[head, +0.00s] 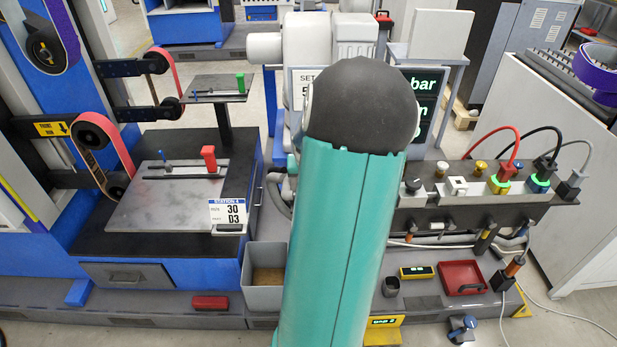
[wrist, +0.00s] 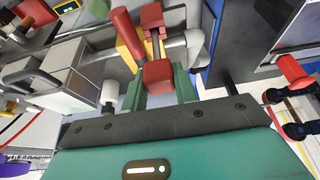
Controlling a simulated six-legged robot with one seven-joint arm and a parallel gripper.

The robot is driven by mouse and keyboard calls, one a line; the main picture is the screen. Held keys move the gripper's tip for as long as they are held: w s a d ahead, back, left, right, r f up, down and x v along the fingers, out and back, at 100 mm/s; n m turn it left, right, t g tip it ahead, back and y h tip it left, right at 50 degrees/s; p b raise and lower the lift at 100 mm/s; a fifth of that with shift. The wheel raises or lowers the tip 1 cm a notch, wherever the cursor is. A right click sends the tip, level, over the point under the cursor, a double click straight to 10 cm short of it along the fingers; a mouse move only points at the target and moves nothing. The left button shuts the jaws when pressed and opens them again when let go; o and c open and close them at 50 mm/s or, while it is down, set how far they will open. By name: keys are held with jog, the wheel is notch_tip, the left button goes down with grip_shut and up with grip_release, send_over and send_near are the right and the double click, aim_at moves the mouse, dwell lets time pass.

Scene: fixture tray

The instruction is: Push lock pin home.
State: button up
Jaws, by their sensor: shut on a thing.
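In the wrist view my gripper (wrist: 158,78) has two green fingers. They are shut on a small red block (wrist: 157,71) that sits between them. A red upright piece (wrist: 152,18) stands just beyond this block, close to a metal bar. A red cylinder (wrist: 124,30) with a yellow part (wrist: 133,45) is beside it on the left. I cannot tell which of these red parts is the lock pin, nor how far in it is. In the head view my teal arm link fills the middle and my gripper is hidden behind it.
At the left in the head view, a grey plate (head: 150,210) on a black-topped station carries a red knob (head: 208,158) and a blue pin (head: 165,160). A connector panel (head: 470,205) with cables stands at the right. A grey bin (head: 262,298) and red tray (head: 462,292) are below.

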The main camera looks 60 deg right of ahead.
jog(key=shift+f, duration=1.05)
dwell(0.5)
jog(key=o, duration=1)
jog(key=shift+o, duration=0.2)
jog(key=shift+r, duration=0.1)
jog(key=v, duration=1.3)
jog(key=shift+r, duration=0.3)
jog(key=shift+a, duration=0.25)
